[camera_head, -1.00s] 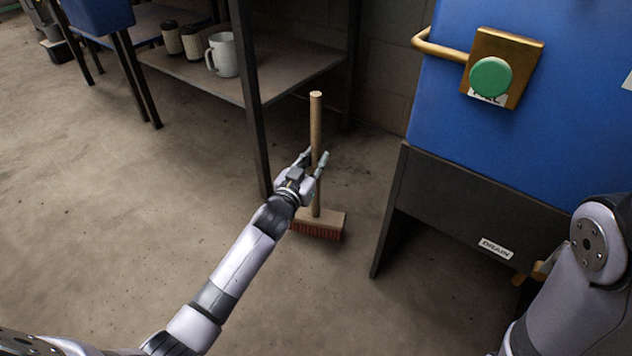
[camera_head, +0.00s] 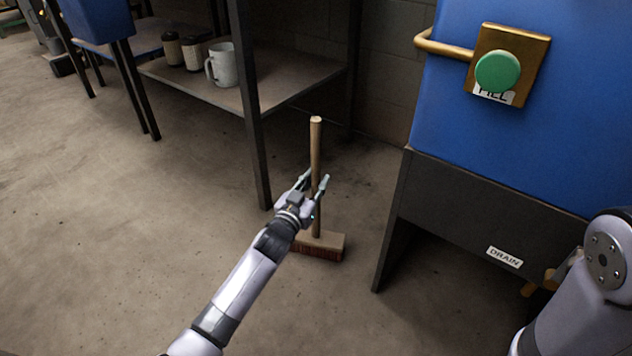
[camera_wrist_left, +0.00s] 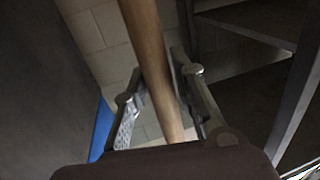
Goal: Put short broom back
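The short broom (camera_head: 316,150) stands upright on or just above the floor, with a pale wooden handle and a wooden head (camera_head: 322,241) with dark reddish bristles. It is between the shelf leg and the blue machine. My left gripper (camera_head: 316,184) is around the lower half of the handle, one finger on each side. In the left wrist view the handle (camera_wrist_left: 148,50) passes between the fingertips (camera_wrist_left: 158,80), which look closed on it. Whether the bristles touch the floor is hard to tell. Part of the head is hidden behind my gripper.
A dark shelf (camera_head: 275,92) with a white mug (camera_head: 222,66) and two dark cups stands behind left. A blue machine (camera_head: 570,120) with a green button (camera_head: 497,71), brass handle (camera_head: 440,45) and dark base (camera_head: 460,205) is at right. Open floor (camera_head: 110,240) lies left.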

